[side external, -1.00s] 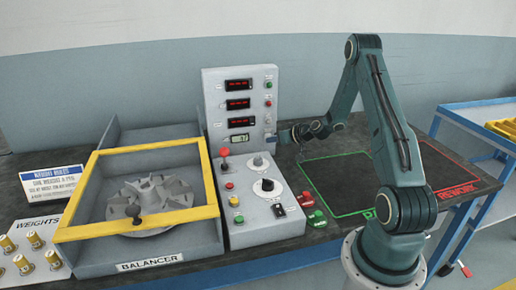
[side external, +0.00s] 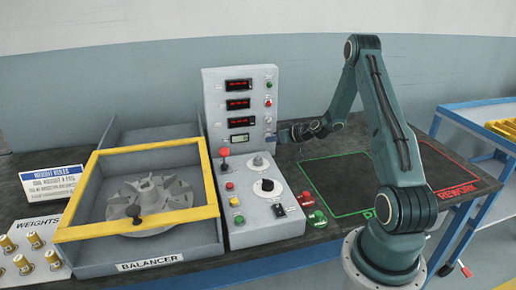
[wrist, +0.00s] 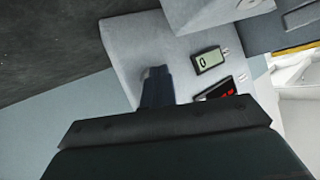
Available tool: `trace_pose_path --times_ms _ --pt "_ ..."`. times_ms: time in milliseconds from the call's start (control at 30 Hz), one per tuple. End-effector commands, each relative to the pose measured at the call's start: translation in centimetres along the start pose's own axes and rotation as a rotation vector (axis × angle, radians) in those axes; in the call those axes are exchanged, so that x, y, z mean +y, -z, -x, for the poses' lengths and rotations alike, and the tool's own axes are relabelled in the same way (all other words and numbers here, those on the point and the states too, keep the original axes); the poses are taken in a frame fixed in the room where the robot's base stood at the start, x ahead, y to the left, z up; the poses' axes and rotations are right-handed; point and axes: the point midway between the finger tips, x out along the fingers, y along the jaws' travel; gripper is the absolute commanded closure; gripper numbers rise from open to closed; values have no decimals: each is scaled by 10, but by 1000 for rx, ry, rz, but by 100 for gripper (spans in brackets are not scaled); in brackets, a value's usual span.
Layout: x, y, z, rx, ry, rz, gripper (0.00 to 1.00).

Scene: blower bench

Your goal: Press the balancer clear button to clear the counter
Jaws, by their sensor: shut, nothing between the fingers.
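The upright control panel (side external: 225,85) stands behind the sloped console and has red number displays, a small grey counter display (side external: 240,137) low down and small buttons along its right edge. My gripper (side external: 277,137) is shut and empty at the panel's lower right edge, level with the counter display. In the wrist view the closed fingers (wrist: 157,75) point at the light grey panel face (wrist: 135,40), beside the counter display (wrist: 209,60). The clear button cannot be made out; the fingers may cover it. I cannot tell whether the fingertips touch the panel.
The sloped console (side external: 240,218) has a red-knobbed lever (side external: 224,153), dials and buttons. The balancer (side external: 75,240) with its yellow frame and finned wheel (side external: 150,196) is at left. Green and red marked areas lie right on the dark bench.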

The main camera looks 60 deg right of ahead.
Motion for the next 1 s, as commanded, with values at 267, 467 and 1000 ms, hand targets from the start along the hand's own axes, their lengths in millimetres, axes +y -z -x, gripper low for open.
trace_pose_path --times_ms 267,467,1000 --pt "-4 -4 6 1 0 -1 100" --pt "-7 -7 11 0 -1 0 100" --pt "-10 -10 14 1 -1 -1 100"
